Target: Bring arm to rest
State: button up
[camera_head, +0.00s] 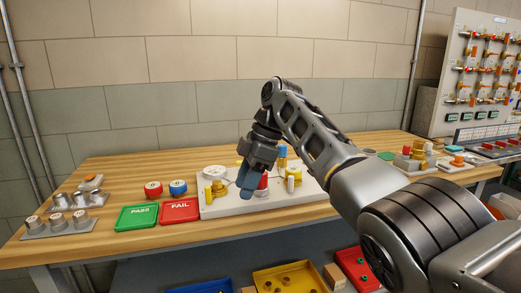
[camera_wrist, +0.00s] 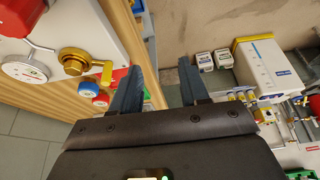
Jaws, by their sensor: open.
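My gripper (camera_head: 248,184) hangs over the white fixture board (camera_head: 222,208) on the wooden workbench in the head view, with my arm reaching in from the right. In the wrist view my gripper (camera_wrist: 158,80) has its two blue-grey fingers spread, with nothing between them. A brass fitting (camera_wrist: 75,61) and a white round gauge or cap (camera_wrist: 25,69) show to the left of the fingers. In the head view a red part (camera_head: 263,181) stands right beside the fingers; whether they touch cannot be told. My arm hides part of the board.
A green PASS tray (camera_head: 137,216) and a red FAIL tray (camera_head: 180,211) lie left of the board. Red (camera_head: 153,190) and blue (camera_head: 178,188) round pieces stand behind them. Metal pieces sit at far left. A valve panel (camera_head: 485,70) stands at right. Bins (camera_head: 290,277) are below.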

jog(key=s+f+m+t+y, duration=0.1)
jog(key=s+f+m+t, duration=0.2)
jog(key=f, duration=1)
jog(key=s+f+m+t+y, duration=0.1)
jog(key=s+f+m, duration=0.25)
jog(key=f, duration=0.95)
jog(key=s+d+f+m+t+h, duration=0.1)
jog(key=s+d+f+m+t, duration=0.2)
jog(key=s+f, duration=0.45)
jog(key=s+d+f+m+t, duration=0.1)
jog(key=s+d+f+m, duration=0.25)
jog(key=s, duration=0.65)
jog(key=s+d+r+m+t+h, duration=0.25)
jog(key=s+d, duration=0.35)
jog(key=s, duration=0.4)
jog(key=s+d+r+m+t+h, duration=0.1)
jog(key=s+d+r+m+t, duration=0.15)
jog(key=s+d, duration=0.45)
jog(key=s+d+r+m+t+h, duration=0.1)
jog(key=s+d+r, duration=0.1)
jog(key=s+r, duration=0.6)
jog(key=s+d+r+m+t+h, duration=0.1)
jog(key=s+d+r+m+t, duration=0.1)
jog(key=s+r, duration=0.6)
notch_tip(320, 180, up, 4)
jog(key=shift+s+d+f, duration=0.2)
jog(key=shift+s+d, duration=0.15)
jog(key=shift+d, duration=0.3)
